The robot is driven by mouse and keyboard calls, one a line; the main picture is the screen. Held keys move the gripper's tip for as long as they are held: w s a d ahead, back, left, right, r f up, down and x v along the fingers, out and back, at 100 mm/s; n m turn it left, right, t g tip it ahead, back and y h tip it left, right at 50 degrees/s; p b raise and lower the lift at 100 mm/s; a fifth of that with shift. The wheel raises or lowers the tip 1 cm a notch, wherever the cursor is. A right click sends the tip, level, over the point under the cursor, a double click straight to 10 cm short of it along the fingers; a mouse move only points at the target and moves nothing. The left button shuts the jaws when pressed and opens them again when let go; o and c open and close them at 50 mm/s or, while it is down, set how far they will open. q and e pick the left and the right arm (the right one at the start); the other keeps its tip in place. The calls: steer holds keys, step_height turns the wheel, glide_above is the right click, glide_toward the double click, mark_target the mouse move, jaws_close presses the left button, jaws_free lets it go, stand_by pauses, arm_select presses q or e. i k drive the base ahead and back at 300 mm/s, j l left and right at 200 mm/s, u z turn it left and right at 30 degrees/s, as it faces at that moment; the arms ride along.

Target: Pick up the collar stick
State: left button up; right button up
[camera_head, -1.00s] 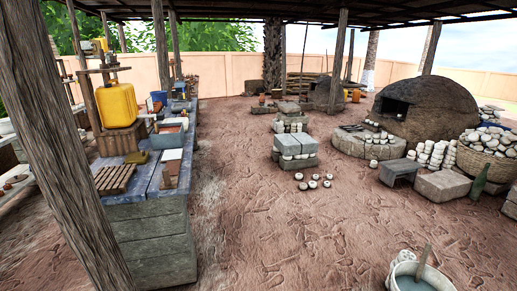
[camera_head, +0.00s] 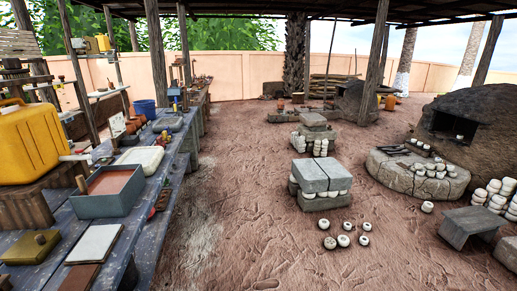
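I cannot pick out the collar stick for certain. Small tools lie on the long workbench (camera_head: 177,170) at the left, too small to name. Several dark sticks or tools (camera_head: 393,150) lie on the round stone platform (camera_head: 408,181) at the right, also too small to name. Neither of my grippers is in view.
A yellow jerrycan (camera_head: 28,143), a grey basin of brown liquid (camera_head: 108,190) and a white tray (camera_head: 139,159) crowd the near bench. Stone blocks (camera_head: 321,175) and small pots (camera_head: 344,240) stand mid-floor. A domed kiln (camera_head: 480,125) is at right. Bare ground lies between.

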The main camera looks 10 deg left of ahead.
mark_target(80, 179)
steer(key=i+l+u, duration=0.15)
steer(key=i+u, duration=0.25)
steer(key=i+l+u, duration=0.4)
steer(key=i, duration=0.15)
steer(key=i+l+u, duration=0.75)
steer(key=i+l, duration=0.05)
steer(key=l, duration=0.05)
